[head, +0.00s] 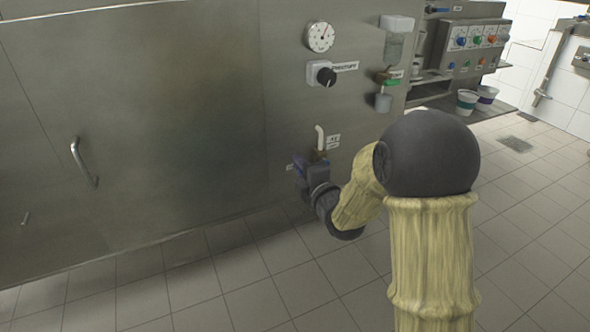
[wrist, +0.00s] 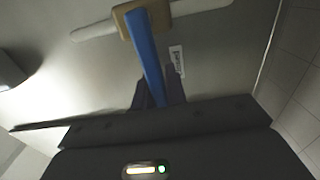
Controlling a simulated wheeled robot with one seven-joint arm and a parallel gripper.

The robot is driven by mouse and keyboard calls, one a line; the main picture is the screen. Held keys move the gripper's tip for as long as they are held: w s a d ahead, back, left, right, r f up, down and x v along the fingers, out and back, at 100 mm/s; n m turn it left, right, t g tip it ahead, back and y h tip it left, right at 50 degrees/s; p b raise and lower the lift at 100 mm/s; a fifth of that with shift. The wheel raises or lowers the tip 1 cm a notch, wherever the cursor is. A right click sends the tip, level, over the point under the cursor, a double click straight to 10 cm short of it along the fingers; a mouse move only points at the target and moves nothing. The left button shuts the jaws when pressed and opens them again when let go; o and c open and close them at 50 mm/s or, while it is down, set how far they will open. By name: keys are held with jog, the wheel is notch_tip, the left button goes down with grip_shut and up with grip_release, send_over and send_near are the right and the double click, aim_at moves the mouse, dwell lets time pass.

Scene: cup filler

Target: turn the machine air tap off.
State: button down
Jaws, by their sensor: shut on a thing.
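The air tap is low on the steel machine panel in the head view, with a brass-coloured body (head: 318,156) on a white pipe (head: 320,137). In the wrist view its tan body (wrist: 146,20) sits on the pipe at the top, and its blue lever (wrist: 148,55) points down toward me, across the pipe's line. My gripper (wrist: 157,92) is shut on the lever's free end, with one dark finger on each side. In the head view my gripper (head: 308,176) is at the tap and hides most of the lever.
A gauge (head: 320,37) and a black rotary knob (head: 326,76) are on the panel above the tap. A filter unit (head: 392,45) hangs at their right. A door handle (head: 84,163) sticks out at left. The tiled floor (head: 250,290) in front is clear.

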jog(key=shift+s+f, duration=0.1)
jog(key=shift+f, duration=0.1)
jog(key=c, duration=1.4)
grip_release()
jog(key=shift+c, duration=0.2)
jog(key=shift+r, duration=0.1)
jog(key=b+v, duration=1.1)
jog(key=v, duration=0.6)
jog(key=shift+d+b, duration=0.15)
jog(key=shift+b, duration=0.15)
jog(key=shift+s+r, duration=0.1)
jog(key=shift+r, duration=0.05)
